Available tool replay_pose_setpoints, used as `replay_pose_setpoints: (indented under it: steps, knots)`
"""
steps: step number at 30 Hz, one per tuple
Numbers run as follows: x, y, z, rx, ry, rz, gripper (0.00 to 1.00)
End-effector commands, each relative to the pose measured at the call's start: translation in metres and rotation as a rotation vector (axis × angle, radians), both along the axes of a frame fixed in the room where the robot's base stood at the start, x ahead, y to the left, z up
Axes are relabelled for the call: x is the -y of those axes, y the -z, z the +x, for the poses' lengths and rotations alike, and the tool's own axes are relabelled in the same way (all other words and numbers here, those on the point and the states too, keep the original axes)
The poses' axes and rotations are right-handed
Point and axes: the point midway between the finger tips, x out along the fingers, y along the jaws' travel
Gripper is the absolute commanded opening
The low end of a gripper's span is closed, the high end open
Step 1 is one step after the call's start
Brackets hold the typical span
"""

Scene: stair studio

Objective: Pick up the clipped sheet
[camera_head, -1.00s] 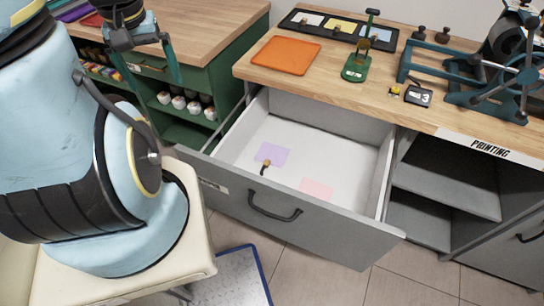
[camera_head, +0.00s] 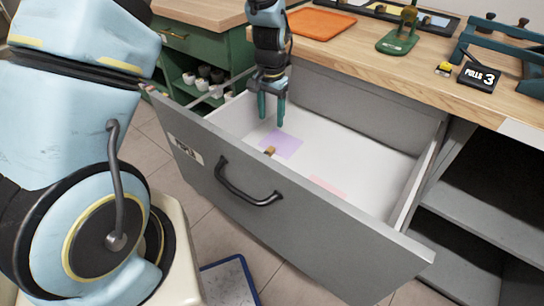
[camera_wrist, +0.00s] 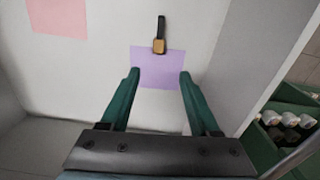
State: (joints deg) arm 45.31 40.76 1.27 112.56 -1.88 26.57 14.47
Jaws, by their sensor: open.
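A lilac sheet (camera_head: 283,145) lies flat on the white floor of the open drawer (camera_head: 375,165). A clip with a brass-coloured block and a dark handle is at its edge. In the wrist view the lilac sheet (camera_wrist: 160,66) is beyond my fingertips, with the clip (camera_wrist: 159,38) on its far edge. My gripper (camera_head: 271,122) points down over the drawer, a little left of the lilac sheet in the head view. Its teal fingers are open and empty; in the wrist view my gripper (camera_wrist: 158,72) has the sheet between its tips, apparently below them.
A pink sheet (camera_head: 328,187) without a visible clip lies to the right in the drawer. The drawer's grey front (camera_head: 290,215) with its black handle and its side walls bound the space. The wooden worktop (camera_head: 395,75) overhangs the back.

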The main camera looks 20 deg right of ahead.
Motion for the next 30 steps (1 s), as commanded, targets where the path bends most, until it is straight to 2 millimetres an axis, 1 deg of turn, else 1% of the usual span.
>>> replay_pose_setpoints:
  steps: [1, 3, 10, 12, 17, 25, 30]
  knots:
    - [0.004, 0.009, -0.002, -0.001, 0.012, 0.002, 0.62]
    - [0.006, 0.016, -0.002, -0.002, 0.017, 0.003, 0.62]
    - [0.005, 0.05, -0.003, -0.004, 0.016, 0.005, 0.62]
    - [0.005, 0.057, -0.003, -0.002, 0.015, 0.003, 0.62]
    - [0.004, 0.066, -0.003, -0.004, 0.015, 0.004, 0.62]
    - [0.001, 0.104, -0.006, -0.003, 0.015, 0.003, 0.62]
    - [0.001, 0.114, -0.006, -0.002, 0.015, 0.003, 0.62]
